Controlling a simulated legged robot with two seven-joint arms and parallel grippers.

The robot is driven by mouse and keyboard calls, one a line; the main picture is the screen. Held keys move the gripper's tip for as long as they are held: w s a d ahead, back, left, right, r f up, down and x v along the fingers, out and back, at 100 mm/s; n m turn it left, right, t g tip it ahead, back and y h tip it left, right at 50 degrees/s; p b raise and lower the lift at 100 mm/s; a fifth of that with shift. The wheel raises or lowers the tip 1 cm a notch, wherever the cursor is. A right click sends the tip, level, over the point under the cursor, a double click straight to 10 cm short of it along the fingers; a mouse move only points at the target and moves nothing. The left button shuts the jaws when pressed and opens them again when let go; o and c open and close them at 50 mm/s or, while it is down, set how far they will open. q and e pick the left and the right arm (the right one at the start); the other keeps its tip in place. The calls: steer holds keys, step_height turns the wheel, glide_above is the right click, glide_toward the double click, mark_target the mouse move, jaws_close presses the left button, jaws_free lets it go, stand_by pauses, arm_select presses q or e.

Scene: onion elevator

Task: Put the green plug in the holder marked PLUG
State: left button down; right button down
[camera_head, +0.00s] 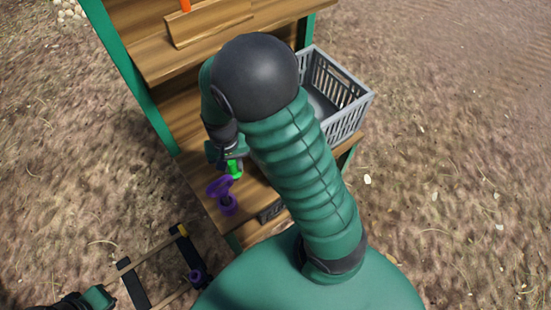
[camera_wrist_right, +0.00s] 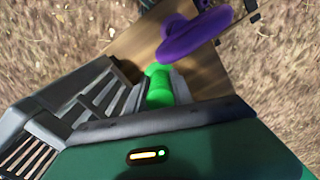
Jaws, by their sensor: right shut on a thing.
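The green plug (camera_head: 235,169) is held in my right gripper (camera_head: 231,160) above the lower wooden shelf in the head view. In the right wrist view the green plug (camera_wrist_right: 159,86) sits between the shut fingers of my right gripper (camera_wrist_right: 160,95). A purple part (camera_head: 219,187) with a rounded top is just in front of the plug and also shows in the right wrist view (camera_wrist_right: 195,35). I cannot tell whether they touch. No PLUG marking is readable in either view. My left gripper (camera_head: 97,298) is at the lower left, small and partly cut off.
A grey slatted crate (camera_head: 346,119) stands at the right of the wooden stand (camera_head: 168,110). A wooden ledge (camera_head: 215,28) with an orange piece (camera_head: 185,5) is on the upper shelf. A rod frame (camera_head: 130,283) lies near my left gripper. My right arm hides part of the shelf.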

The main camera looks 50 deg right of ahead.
steer(key=shift+s, duration=0.1)
steer(key=f, duration=0.6)
steer(key=d+f+b, duration=0.1)
steer(key=f, duration=0.2)
steer(key=shift+f, duration=0.35)
steer(key=shift+a+f, duration=0.1)
steer(key=shift+f, duration=0.05)
steer(key=shift+s+a, duration=0.1)
steer(key=shift+a, duration=0.15)
steer(key=c, duration=1.5)
jaws_free()
steer(key=o, duration=0.4)
steer(key=shift+d, duration=0.3)
